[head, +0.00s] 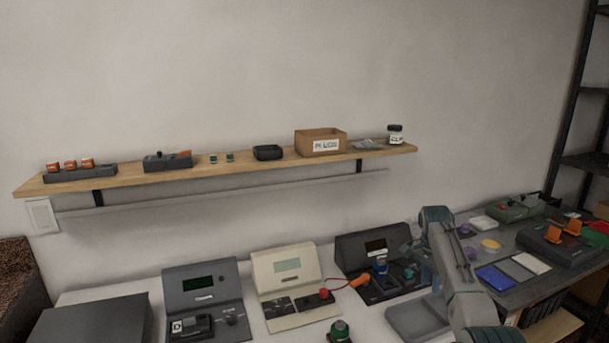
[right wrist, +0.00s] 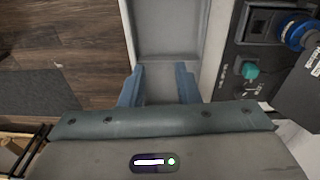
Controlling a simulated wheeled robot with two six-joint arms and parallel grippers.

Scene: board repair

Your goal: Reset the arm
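My right arm comes in from the lower right of the head view and bends over the right part of the white table. My right gripper (right wrist: 159,78) is open and empty in the right wrist view, with its two blue-grey fingers apart. It is above a grey tray (right wrist: 165,28), which also shows in the head view (head: 416,319). In the head view the gripper's fingers are hard to make out. My left arm and gripper are not in view.
A black console (head: 355,246) with a blue knob (right wrist: 294,36) and teal button (right wrist: 250,71) stands beside the tray. Cream (head: 283,264) and dark grey (head: 202,285) consoles stand further left. A wooden shelf (head: 240,168) hangs behind. A dark side table (head: 520,290) with parts is at right.

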